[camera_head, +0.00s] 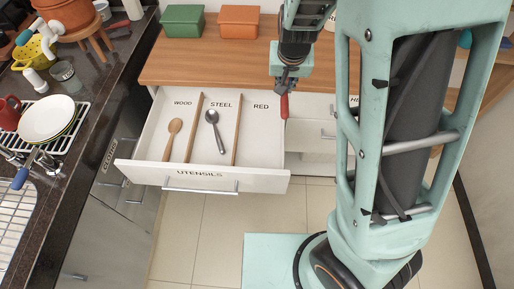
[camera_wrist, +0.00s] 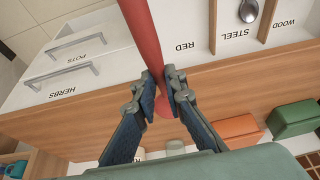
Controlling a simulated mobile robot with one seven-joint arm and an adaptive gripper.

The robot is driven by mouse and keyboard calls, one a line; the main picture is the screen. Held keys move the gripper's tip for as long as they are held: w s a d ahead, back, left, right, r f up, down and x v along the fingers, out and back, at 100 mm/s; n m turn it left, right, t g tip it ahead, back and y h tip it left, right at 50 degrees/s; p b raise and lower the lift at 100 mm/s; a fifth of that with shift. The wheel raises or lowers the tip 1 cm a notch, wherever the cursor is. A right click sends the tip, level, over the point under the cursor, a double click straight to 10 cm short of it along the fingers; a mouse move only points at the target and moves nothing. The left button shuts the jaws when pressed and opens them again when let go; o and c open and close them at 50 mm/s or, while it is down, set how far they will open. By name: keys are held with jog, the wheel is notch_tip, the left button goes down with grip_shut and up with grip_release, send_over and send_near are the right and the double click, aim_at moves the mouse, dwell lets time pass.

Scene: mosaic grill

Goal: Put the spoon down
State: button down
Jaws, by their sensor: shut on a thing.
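My gripper (camera_head: 286,84) is shut on a red spoon (camera_head: 284,106). In the wrist view my gripper (camera_wrist: 161,82) pinches the red spoon (camera_wrist: 146,38) between its two fingers, and part of the spoon is hidden behind them. The open utensils drawer (camera_head: 212,178) has compartments labelled WOOD, STEEL and RED. In the head view the spoon hangs by the drawer's right edge, beside the RED compartment (camera_head: 262,138), which looks empty. Its height above the drawer is hard to tell. A wooden spoon (camera_head: 173,138) lies under WOOD and a steel spoon (camera_head: 214,131) under STEEL.
Two thin wooden dividers (camera_head: 236,130) separate the compartments. A green box (camera_head: 182,24) and an orange box (camera_head: 239,22) stand on the wooden counter (camera_head: 200,62) behind the drawer. A dark counter (camera_head: 100,105) with a dish rack is at left. Drawers labelled POTS and HERBS (camera_wrist: 75,70) show in the wrist view.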

jog(key=b, duration=0.8)
send_over(259, 140)
jog(key=s, duration=0.2)
notch_tip(259, 140, down, 13)
jog(key=f+b, duration=0.2)
jog(key=f, duration=0.2)
jog(key=f+b, duration=0.1)
jog(key=f, duration=0.3)
jog(key=f+b, duration=0.2)
jog(key=f, duration=0.3)
jog(key=shift+w+b, duration=0.3)
jog(key=shift+b, duration=0.05)
jog(key=shift+f, duration=0.15)
jog(key=c, duration=2)
grip_release()
